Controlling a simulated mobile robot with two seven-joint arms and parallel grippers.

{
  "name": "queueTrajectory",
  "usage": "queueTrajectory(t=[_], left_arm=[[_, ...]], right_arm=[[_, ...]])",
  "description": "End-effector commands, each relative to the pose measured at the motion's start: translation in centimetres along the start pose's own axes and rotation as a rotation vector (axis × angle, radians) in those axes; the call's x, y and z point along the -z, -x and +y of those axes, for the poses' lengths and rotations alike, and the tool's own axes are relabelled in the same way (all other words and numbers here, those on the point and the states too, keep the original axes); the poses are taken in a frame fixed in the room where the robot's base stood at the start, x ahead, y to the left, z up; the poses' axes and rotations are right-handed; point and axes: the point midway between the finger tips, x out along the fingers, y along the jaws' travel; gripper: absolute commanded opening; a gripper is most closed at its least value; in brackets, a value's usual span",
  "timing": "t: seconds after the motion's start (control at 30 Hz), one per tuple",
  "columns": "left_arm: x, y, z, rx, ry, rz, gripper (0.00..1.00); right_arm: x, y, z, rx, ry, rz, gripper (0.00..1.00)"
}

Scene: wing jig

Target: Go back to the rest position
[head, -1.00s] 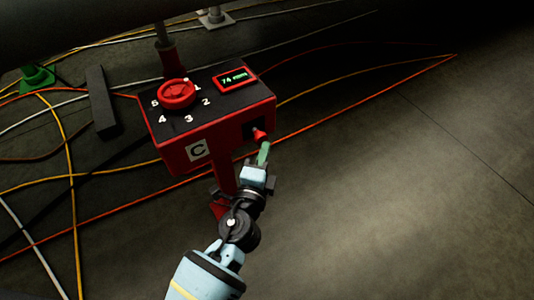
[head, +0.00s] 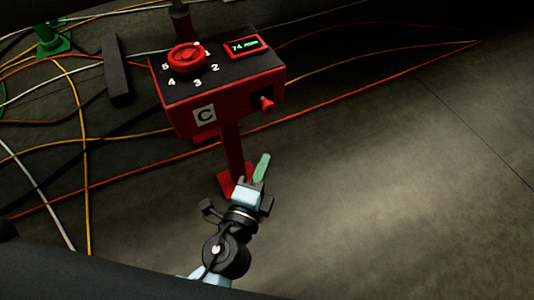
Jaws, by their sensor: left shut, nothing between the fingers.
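My left gripper (head: 262,165) is in the lower middle of the head view, with its green fingers shut and empty. It is below the red control box (head: 230,98), in front of its post, and apart from the box's small red lever (head: 267,103). The box carries a label C, a red dial (head: 187,58) with numbers around it, and a small green-lit display (head: 244,46) that seems to read 74 with small letters after it. My right gripper is out of the picture.
Red, orange, yellow and white cables (head: 84,180) cross the floor on the left. A dark block (head: 116,70) and a green stand (head: 52,40) are at the upper left. The grey floor (head: 400,190) on the right is mostly clear.

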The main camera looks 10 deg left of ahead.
Motion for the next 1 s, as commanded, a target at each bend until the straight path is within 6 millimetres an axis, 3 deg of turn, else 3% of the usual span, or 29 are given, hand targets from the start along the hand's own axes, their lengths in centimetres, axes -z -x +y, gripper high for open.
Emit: queueTrajectory(t=[0.43,0.57,0.67,0.77,0.9,1.0], left_arm=[[-0.1,0.2,0.0,-0.002,0.002,-0.002,0.00],[-1.6,1.5,1.3,-0.050,0.064,-0.059,0.00],[-4.4,4.1,3.7,-0.144,0.184,-0.171,0.00],[-7.7,8.4,7.0,-0.279,0.340,-0.328,0.00],[-11.2,15.7,11.3,-0.483,0.546,-0.558,0.00],[-12.6,21.6,13.7,-0.637,0.675,-0.719,0.00]], right_arm=[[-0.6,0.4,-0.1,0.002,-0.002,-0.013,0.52],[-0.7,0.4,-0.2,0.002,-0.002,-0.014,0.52],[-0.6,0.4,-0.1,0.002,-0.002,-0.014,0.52],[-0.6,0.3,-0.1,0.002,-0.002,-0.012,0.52],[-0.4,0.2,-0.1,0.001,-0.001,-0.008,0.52],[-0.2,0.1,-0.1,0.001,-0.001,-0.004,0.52]])
